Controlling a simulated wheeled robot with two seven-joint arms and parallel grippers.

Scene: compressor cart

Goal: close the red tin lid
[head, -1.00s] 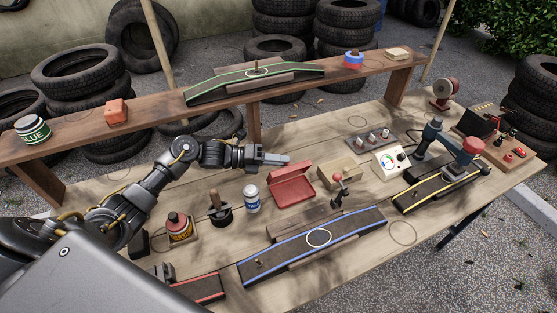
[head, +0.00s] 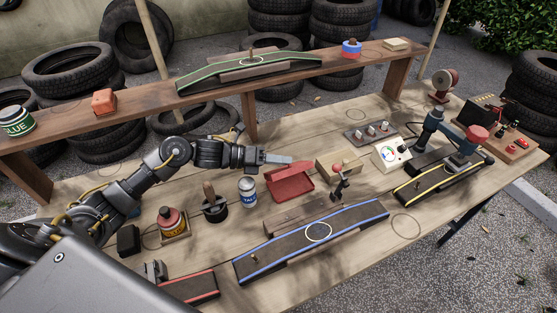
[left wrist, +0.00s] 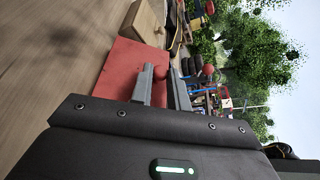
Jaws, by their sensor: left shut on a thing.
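The red tin (head: 291,190) stands open on the workbench, left of the wooden box. Its red lid (head: 288,172) is raised at the tin's back side. My left gripper (head: 287,160) reaches in from the left at the lid's upper edge. In the left wrist view the fingers (left wrist: 163,88) are shut on the lid, and a broad red face (left wrist: 125,68) shows beside them. The fingers hide part of the lid. My right gripper is not in view.
A white-and-blue can (head: 247,192) and a dark pot with a handle (head: 213,207) stand left of the tin. A wooden box (head: 338,163) is close on its right. A blue-edged strip (head: 290,250) lies in front. A raised shelf (head: 150,118) runs behind.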

